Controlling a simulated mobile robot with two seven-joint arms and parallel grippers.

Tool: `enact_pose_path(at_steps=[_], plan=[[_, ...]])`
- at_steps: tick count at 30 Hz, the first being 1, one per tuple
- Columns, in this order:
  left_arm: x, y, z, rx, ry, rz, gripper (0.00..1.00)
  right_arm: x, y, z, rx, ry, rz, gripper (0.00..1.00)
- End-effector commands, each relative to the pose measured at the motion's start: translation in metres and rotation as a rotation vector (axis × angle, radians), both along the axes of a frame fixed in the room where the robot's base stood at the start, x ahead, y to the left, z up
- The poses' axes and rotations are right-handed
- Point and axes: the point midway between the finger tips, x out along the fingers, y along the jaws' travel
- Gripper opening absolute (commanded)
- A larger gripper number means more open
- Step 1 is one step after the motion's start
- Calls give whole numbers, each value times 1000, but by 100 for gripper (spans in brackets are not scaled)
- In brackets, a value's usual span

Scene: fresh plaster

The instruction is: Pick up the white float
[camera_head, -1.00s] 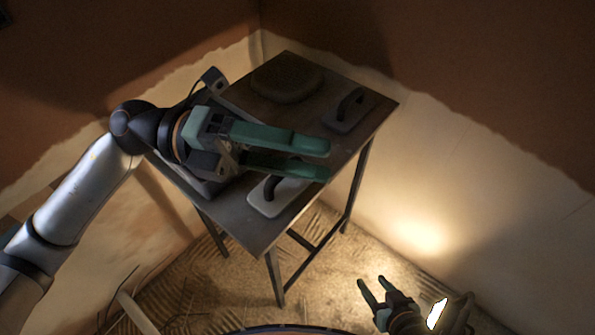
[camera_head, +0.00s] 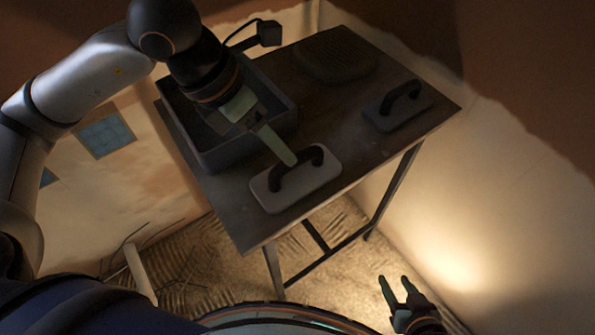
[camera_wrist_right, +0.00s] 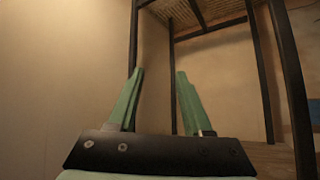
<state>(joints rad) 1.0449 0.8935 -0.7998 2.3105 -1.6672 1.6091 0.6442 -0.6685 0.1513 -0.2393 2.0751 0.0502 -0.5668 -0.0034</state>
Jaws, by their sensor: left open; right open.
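The white float (camera_head: 322,174) lies flat on the table near its front edge, with a dark arched handle (camera_head: 290,177) on top. My left gripper (camera_head: 290,161) is open and points down at the float from the upper left. Its visible green fingertip is right by the handle; I cannot tell whether it touches. The other finger is hidden behind it. My right gripper (camera_head: 394,281) is open and empty, low beside the table. Its two green fingers show apart in the right wrist view (camera_wrist_right: 160,78), with nothing between them.
The dark table (camera_head: 225,205) also holds a grey tray (camera_head: 183,128) under my left gripper, a darker grey float (camera_head: 415,110) at the right and a dark rounded object (camera_head: 335,58) at the back. Table legs (camera_wrist_right: 290,80) stand ahead of my right gripper. Walls close in behind.

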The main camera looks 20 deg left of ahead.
Motion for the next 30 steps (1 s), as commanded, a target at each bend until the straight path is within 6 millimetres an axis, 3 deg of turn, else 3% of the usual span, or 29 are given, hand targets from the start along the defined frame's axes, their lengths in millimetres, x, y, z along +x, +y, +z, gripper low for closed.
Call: enact_pose_path(at_steps=[12, 15, 24, 30], plan=[[6, -20, -44, -2, 3, -3, 62, 4, -5, -2, -1, -20, -15, 50], [9, -24, -54, -3, 2, -1, 62, 21, -6, 17, -4, -104, -8, 50], [11, -26, -58, -1, 1, -2, 62, 25, -6, 22, -5, -129, -7, 50], [11, -26, -58, -2, 0, -1, 42, 25, -6, 22, -4, -127, -7, 50]])
